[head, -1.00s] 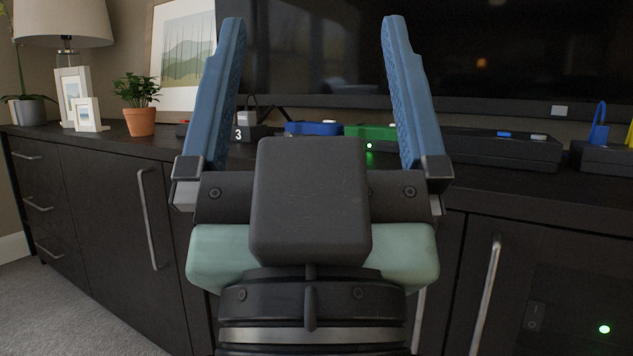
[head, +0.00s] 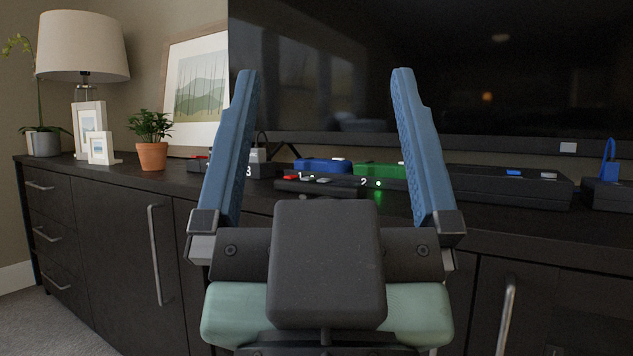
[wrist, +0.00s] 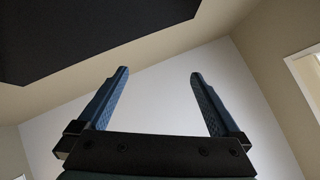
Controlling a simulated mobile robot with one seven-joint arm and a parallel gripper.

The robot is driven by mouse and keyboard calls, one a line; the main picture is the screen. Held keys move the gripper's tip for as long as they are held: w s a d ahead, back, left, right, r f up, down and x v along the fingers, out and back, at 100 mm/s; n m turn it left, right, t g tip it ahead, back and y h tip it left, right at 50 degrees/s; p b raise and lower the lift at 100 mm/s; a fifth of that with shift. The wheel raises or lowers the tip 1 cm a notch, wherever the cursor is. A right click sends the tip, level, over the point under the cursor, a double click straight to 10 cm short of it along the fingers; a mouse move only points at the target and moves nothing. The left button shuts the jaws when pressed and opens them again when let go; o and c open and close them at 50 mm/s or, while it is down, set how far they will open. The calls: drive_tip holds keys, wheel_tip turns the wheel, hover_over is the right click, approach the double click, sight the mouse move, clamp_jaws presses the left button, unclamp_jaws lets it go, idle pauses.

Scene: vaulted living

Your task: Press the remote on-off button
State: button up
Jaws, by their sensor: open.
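A dark, flat device (head: 318,188), which looks like the remote, lies near the front of the black cabinet top. A red button (head: 291,178) and a grey-white one (head: 323,180) show on its upper face; I cannot tell which is the on-off button. My gripper (head: 325,72) is open and empty, with its blue fingers pointing up. In the head view the device shows between the fingers, behind the palm, and its lower edge is partly close to the palm's outline. In the wrist view my gripper (wrist: 158,72) shows against wall and ceiling; the device is not there.
Behind the device stand a blue box (head: 322,165), a green box (head: 378,170) marked 2 with a green light, and a box marked 3 (head: 262,170). A long black box (head: 500,185) lies right. A television (head: 420,80) rises behind. A potted plant (head: 152,155) stands left.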

drive_tip(key=shift+c, duration=0.2)
idle(0.3)
clamp_jaws()
idle(0.3)
idle(1.1)
